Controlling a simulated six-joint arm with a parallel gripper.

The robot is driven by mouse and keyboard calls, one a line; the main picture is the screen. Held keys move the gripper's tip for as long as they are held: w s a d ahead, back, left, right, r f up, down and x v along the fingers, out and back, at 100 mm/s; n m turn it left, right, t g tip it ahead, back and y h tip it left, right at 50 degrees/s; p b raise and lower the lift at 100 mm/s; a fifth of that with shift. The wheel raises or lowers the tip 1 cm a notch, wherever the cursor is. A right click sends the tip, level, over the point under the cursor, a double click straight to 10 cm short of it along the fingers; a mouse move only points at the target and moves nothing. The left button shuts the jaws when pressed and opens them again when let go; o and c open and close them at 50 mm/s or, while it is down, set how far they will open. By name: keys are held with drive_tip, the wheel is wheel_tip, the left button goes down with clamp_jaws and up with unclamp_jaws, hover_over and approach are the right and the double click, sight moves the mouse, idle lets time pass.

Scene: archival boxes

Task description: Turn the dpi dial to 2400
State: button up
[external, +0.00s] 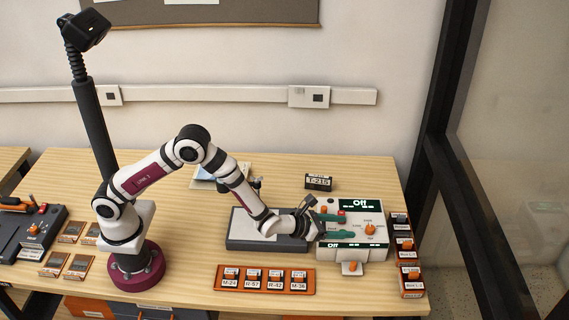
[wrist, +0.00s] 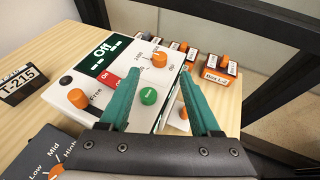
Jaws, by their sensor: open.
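The dpi dial (external: 370,229) is an orange knob on the right part of a white control box (external: 378,252), with small number labels around it that I cannot read surely. In the wrist view the dial (wrist: 160,60) lies just beyond my fingertips, roughly between them, with "dpi" printed beside it. My gripper (external: 346,226), with teal fingers, is open and empty over the box, left of the dial. In the wrist view the gripper (wrist: 159,75) has its fingers spread on either side of a green button (wrist: 148,96). The dial's exact setting is too small to tell.
The box's display (wrist: 101,53) reads "Off". Another orange knob (wrist: 77,98) marked "Free" and a red switch (wrist: 106,77) sit beside my left finger. Labelled orange-topped boxes (external: 411,280) stand to the right. An orange tray (external: 265,291) and a T-215 block (external: 318,182) lie nearby.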

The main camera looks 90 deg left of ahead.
drive_tip(key=v, duration=0.6)
drive_tip(key=shift+s, duration=0.25)
drive_tip(key=shift+d+r, duration=0.1)
